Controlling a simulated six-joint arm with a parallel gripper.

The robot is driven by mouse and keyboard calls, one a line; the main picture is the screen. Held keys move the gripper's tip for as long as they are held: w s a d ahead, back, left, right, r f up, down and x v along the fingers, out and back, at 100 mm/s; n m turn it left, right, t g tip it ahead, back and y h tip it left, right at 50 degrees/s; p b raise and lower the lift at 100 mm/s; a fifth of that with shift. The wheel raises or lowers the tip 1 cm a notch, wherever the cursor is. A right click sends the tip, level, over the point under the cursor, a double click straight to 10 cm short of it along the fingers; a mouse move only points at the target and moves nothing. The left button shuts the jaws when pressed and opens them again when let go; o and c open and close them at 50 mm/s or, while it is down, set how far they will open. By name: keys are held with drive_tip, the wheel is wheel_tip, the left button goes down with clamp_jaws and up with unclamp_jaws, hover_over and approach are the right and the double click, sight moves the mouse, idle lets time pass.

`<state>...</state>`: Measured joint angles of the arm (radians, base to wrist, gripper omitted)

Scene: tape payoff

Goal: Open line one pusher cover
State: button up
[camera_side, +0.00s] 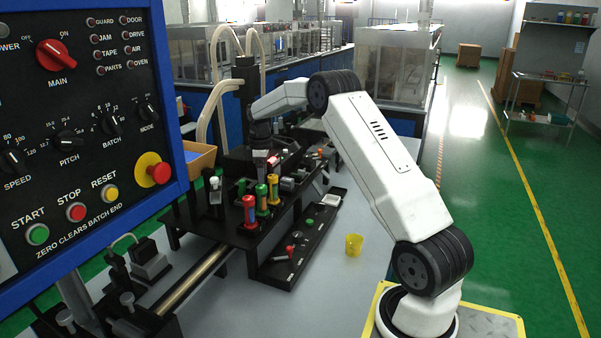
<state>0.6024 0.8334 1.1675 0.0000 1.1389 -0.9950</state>
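My gripper (260,158) points down over the black machine (235,228) in the middle of the picture. It is small and dark here, and I cannot tell whether its fingers are open or shut or touching anything. A small red part (273,161) shows just right of the fingers. I cannot make out for certain which part is the line one pusher cover.
A control panel (85,110) with knobs and buttons fills the left. A yellow cup (354,244) stands on the bare grey table right of the machine. A black tray (290,262) with small levers lies along the machine's front. A cardboard box (198,160) stands behind left.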

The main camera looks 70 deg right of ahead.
drive_tip(key=shift+r, duration=3.9)
drive_tip(key=m, duration=1.3)
drive_tip(key=shift+f, duration=0.15)
drive_tip(key=shift+f, duration=3.8)
